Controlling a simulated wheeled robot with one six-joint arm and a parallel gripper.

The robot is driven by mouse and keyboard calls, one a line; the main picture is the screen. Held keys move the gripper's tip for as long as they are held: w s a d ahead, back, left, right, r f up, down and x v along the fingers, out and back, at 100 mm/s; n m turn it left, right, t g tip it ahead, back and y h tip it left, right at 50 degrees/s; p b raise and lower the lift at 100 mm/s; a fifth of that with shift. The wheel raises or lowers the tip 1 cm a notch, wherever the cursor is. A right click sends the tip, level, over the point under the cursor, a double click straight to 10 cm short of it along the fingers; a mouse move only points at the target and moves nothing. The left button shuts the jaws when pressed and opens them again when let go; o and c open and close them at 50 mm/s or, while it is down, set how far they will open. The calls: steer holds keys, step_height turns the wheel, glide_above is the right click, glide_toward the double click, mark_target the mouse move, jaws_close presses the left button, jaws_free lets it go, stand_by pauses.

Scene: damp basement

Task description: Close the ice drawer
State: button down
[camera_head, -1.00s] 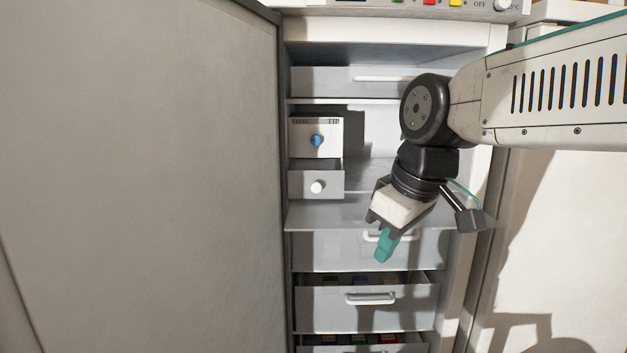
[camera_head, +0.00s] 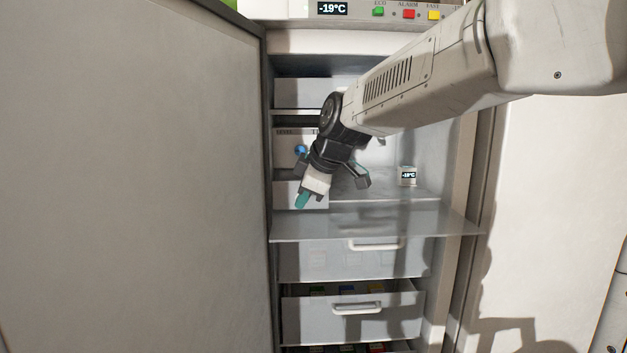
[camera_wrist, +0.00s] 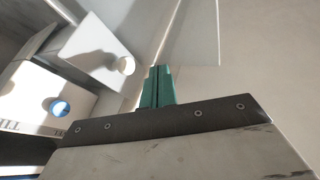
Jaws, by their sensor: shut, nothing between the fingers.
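The ice drawer appears to be the small pale drawer (camera_head: 285,196) with a round white knob, below a white box with a blue knob (camera_head: 300,150) at the left of the open freezer. In the head view my gripper covers its right part and knob. In the wrist view the drawer front (camera_wrist: 92,48) and its knob (camera_wrist: 126,65) show clearly, left of my fingertips. My gripper (camera_head: 302,200) has its teal fingers shut and empty, also seen in the wrist view (camera_wrist: 157,72). It is in front of the drawer; I cannot tell whether it touches. How far out the drawer stands is unclear.
A clear shelf (camera_head: 380,222) juts out just below the gripper. Lower drawers (camera_head: 345,325) have handles and coloured contents. The open freezer door (camera_head: 130,170) stands close on the left. A small thermometer (camera_head: 408,176) reading -19°C stands on the right.

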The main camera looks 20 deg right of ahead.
steer(key=shift+w+d+f, duration=0.1)
steer(key=shift+w+d, duration=0.1)
steer(key=shift+w, duration=0.4)
steer(key=shift+w+d+r, duration=0.1)
steer(key=shift+w+d, duration=0.15)
steer(key=shift+w, duration=0.4)
steer(key=shift+w+d+f, duration=0.1)
steer(key=shift+w+d, duration=0.1)
steer(key=shift+w, duration=0.4)
steer(key=shift+w, duration=0.15)
steer(key=w+d, duration=0.1)
steer(key=w, duration=0.4)
steer(key=w+d, duration=0.1)
steer(key=w, duration=0.1)
steer(key=shift+w+d, duration=0.35)
steer(key=shift+w, duration=0.05)
